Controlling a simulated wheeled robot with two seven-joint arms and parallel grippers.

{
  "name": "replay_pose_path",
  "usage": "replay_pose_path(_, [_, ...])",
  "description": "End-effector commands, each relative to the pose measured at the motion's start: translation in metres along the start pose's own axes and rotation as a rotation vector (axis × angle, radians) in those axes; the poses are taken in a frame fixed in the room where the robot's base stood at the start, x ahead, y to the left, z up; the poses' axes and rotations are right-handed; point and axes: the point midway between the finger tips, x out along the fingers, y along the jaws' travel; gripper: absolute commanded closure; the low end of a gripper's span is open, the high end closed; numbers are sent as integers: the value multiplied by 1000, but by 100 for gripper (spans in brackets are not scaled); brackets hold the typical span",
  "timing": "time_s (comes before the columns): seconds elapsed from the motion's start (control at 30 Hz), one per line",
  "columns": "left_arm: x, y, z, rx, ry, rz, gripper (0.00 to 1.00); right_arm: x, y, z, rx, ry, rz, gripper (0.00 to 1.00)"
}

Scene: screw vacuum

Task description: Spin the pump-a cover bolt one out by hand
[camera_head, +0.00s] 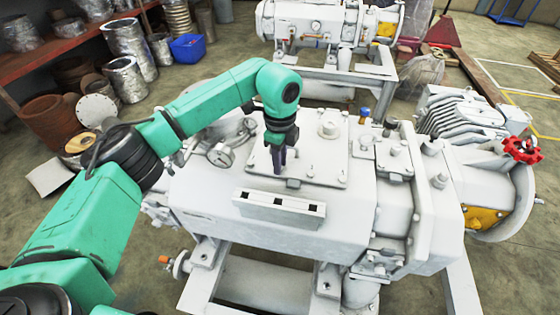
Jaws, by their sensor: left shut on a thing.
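The white pump (200,205) stands in front of me on its frame, with a flat cover plate (318,168) on its top. My left gripper (279,168) points straight down over the left part of this plate. Its fingers are shut on the cover bolt, which is mostly hidden between them. I cannot tell how far the bolt stands out of the plate. A round fitting (329,130) and other small bolts show on the plate. My right gripper is not in view.
A white slotted block (279,209) sits on the pump's near side, just below the gripper. A second pump (325,25) stands behind. Shelves with metal parts are at the back left.

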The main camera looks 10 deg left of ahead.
Motion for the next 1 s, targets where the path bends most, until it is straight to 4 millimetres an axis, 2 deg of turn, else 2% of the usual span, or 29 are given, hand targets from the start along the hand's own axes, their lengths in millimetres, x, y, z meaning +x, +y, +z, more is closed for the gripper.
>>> replay_pose_path(0.4, [4,2,0,-200,-3,11,100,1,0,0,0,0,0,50])
replay_pose_path(0.93, [5,3,0,-227,-5,14,100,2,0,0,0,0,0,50])
replay_pose_path(0.97, [6,3,0,-227,-5,14,70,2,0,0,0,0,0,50])
replay_pose_path(1.0, [5,3,0,-227,-5,14,55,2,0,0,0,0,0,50])
